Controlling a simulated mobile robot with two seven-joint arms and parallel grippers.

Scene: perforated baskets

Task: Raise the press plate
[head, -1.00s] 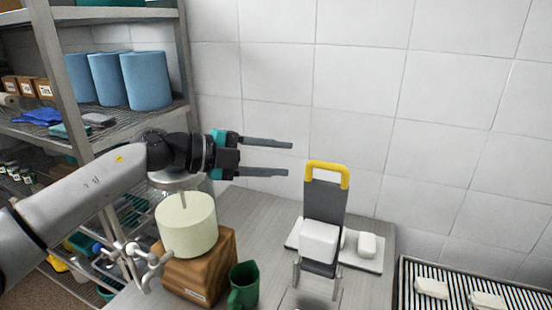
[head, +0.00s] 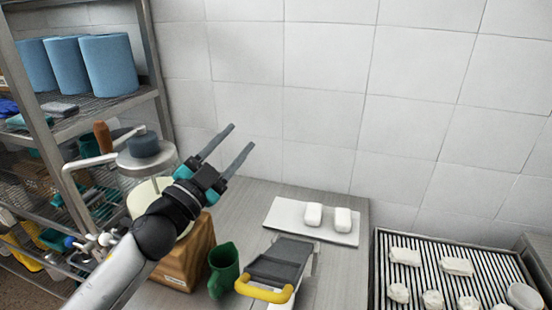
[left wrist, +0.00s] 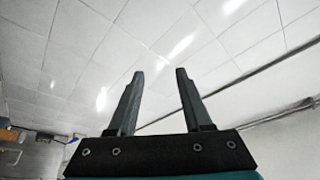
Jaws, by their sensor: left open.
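A dark grey hinged plate (head: 281,262) with a yellow handle (head: 264,292) lies low over its stand on the grey counter, its handle toward the front. It looks like the press plate. What lies under it is mostly hidden. My left gripper (head: 238,138) is open and empty, up and to the left of the plate, fingers pointing up and right toward the wall. In the left wrist view the two fingers (left wrist: 158,75) stand apart with only tiled wall and ceiling between them. My right gripper is not in view.
A white board (head: 290,228) with two white blocks lies behind the plate. A metal-lidded vessel (head: 146,154) stands behind my left arm. A slatted tray (head: 440,260) with white pieces is at right.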

